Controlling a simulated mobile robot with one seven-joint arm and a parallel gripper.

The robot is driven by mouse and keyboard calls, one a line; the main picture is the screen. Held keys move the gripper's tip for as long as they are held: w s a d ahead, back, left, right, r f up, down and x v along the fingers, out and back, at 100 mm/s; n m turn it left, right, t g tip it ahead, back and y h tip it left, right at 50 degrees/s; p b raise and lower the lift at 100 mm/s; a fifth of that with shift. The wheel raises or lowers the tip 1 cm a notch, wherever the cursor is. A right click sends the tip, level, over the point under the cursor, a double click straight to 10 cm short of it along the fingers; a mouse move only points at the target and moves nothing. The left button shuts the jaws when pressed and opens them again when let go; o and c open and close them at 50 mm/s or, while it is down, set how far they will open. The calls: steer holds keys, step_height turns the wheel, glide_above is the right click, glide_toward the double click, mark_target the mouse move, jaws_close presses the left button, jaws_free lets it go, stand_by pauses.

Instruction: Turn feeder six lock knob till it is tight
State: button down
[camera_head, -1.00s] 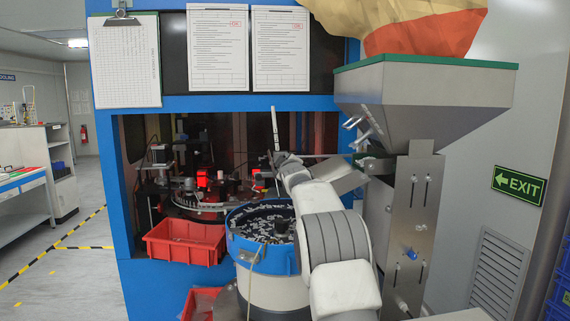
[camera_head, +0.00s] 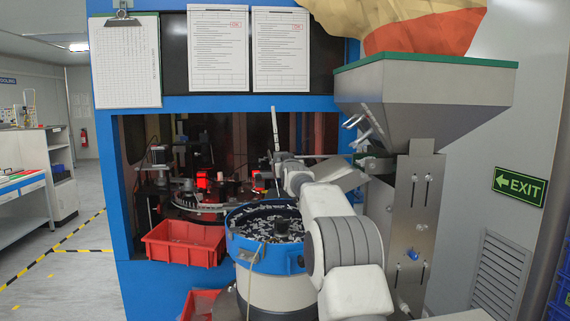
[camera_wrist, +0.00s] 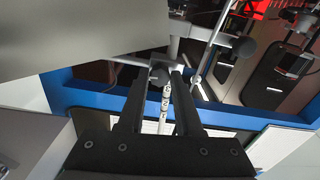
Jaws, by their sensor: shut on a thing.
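In the wrist view, my gripper (camera_wrist: 161,79) has its two dark fingers on either side of a small black round knob (camera_wrist: 159,73), shut on it. I cannot read a feeder number on it. A thin pale rod with marks (camera_wrist: 164,105) shows between the fingers below the knob. A second black knob (camera_wrist: 243,47) on a thin rod is to the right, apart from the fingers. In the head view, my arm reaches up beside the bowl feeder (camera_head: 266,258) towards the metal hopper (camera_head: 425,105); the fingers and the held knob are not clear there.
The bowl feeder holds many small pale parts. A red bin (camera_head: 186,243) is left of it, and another red bin (camera_head: 198,303) is below. The hopper's metal post (camera_head: 412,225) stands close right of my arm. A blue machine frame (camera_head: 230,103) surrounds the opening behind.

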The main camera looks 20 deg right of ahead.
steer(key=shift+f+m, duration=0.1)
steer(key=shift+m, duration=0.5)
steer(key=c, duration=0.9)
jaws_free()
steer(key=shift+o, duration=0.2)
steer(key=s+d+r+b, duration=0.1)
steer(key=s+d+r, duration=0.7)
steer(key=r, duration=0.3)
steer(key=shift+d, duration=0.3)
steer(key=shift+a, duration=0.15)
